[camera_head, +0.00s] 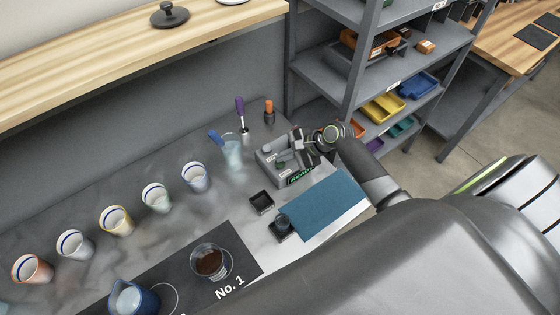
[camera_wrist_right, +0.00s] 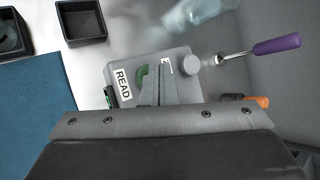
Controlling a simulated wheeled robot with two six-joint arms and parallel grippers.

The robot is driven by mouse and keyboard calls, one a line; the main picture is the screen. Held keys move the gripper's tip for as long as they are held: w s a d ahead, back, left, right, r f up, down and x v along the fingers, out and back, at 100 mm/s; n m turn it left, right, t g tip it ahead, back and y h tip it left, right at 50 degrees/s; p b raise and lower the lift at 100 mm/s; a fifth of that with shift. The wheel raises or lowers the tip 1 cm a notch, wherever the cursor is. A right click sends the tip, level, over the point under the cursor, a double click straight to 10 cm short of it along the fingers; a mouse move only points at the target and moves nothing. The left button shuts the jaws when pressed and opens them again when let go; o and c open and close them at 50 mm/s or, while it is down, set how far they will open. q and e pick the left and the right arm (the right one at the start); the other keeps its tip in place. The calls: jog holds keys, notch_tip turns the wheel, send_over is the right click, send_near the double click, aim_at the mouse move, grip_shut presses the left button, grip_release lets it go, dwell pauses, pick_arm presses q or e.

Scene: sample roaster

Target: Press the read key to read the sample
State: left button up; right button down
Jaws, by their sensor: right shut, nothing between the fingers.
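The grey reader (camera_head: 270,170) stands at the back of the worktop, with a lit green display (camera_head: 301,174) on its front. In the right wrist view the reader (camera_wrist_right: 187,84) shows a READ label beside a green key (camera_wrist_right: 141,74), which is partly hidden by my fingers. A second label, partly covered, and a round grey knob are on its other side. My right gripper (camera_head: 297,143) is shut and empty over the reader; its fingers (camera_wrist_right: 160,72) are beside or over the green key. I cannot tell whether they touch it. My left gripper is not in view.
A blue mat (camera_head: 327,205), a small black tray (camera_head: 262,202) and a dark holder (camera_head: 281,228) lie in front of the reader. A purple-handled tool (camera_head: 240,108), an orange-capped item (camera_head: 269,108) and a clear jug (camera_head: 232,150) stand close behind. Several cups line the left.

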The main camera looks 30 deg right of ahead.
aim_at(284, 163)
jog(key=shift+f, duration=0.6)
dwell(0.7)
jog(key=shift+r, duration=0.1)
jog(key=shift+r+p, duration=0.95)
jog(key=shift+p, duration=0.1)
notch_tip(284, 163, up, 3)
jog(key=p, duration=0.3)
jog(key=shift+r+p, duration=0.75)
jog(key=shift+r, duration=0.3)
jog(key=shift+f, duration=0.1)
